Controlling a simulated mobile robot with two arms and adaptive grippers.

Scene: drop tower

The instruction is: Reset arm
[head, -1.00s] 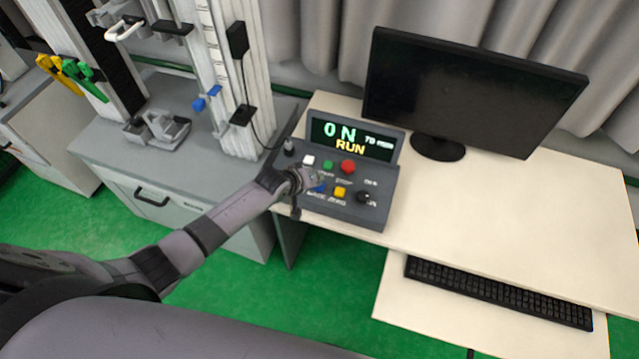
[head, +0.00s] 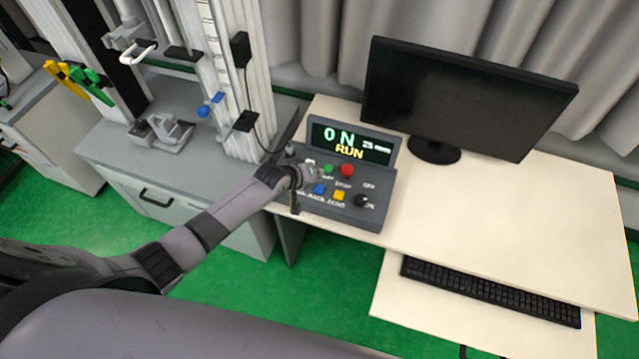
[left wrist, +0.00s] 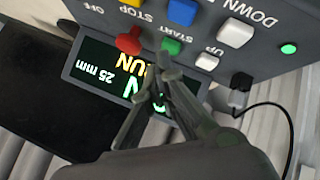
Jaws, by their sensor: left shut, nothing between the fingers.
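My left gripper (head: 314,178) is shut and empty over the grey control box (head: 345,215) on the desk. In the left wrist view its closed fingertips (left wrist: 163,76) are close to the green START button (left wrist: 171,47); I cannot tell whether they touch it. The red STOP button (left wrist: 129,42), blue button (left wrist: 182,11) and white UP button (left wrist: 207,61) are around it. The box's display (head: 350,141) reads 0 N and RUN, and 25 mm in the left wrist view. My right gripper is not in view.
A black monitor (head: 465,98) stands behind the box to the right, with a keyboard (head: 490,290) on a lower shelf. A test tower (head: 225,75) with a white handle (head: 138,52) rises at left on a grey cabinet (head: 110,148). The right desktop is clear.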

